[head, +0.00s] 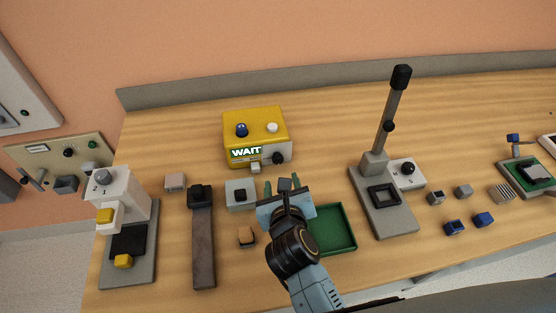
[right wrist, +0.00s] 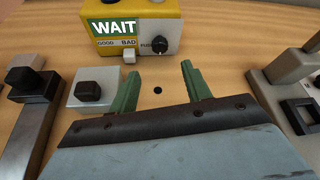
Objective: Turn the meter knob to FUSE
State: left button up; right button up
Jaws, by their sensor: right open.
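The meter (head: 255,124) is a yellow box with a pale front, standing towards the back of the bench; its display reads WAIT. It also shows at the top of the right wrist view (right wrist: 130,10). Its black knob (head: 279,158) is at the right of the front face, and in the right wrist view (right wrist: 160,45) small lettering sits beside it, too small to read surely. My right gripper (head: 282,186) is open with green fingers (right wrist: 157,78), empty, just in front of the meter and apart from the knob. My left gripper is not in view.
A grey block with a black button (head: 239,194) stands left of my right gripper. A green tray (head: 335,228) lies to its right, partly behind my arm. A lever press (head: 390,215) stands further right. A dark bar tool (head: 203,240) and white press (head: 125,190) stand left.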

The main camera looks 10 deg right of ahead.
aim_at(278, 161)
jog(key=x, duration=0.4)
jog(key=b+x, duration=0.1)
jog(key=x, duration=0.4)
jog(key=shift+w, duration=0.1)
jog(key=shift+w+f, duration=0.15)
jog(key=shift+w, duration=0.15)
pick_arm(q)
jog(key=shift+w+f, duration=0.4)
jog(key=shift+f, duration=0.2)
pick_arm(e)
jog(key=c, duration=1)
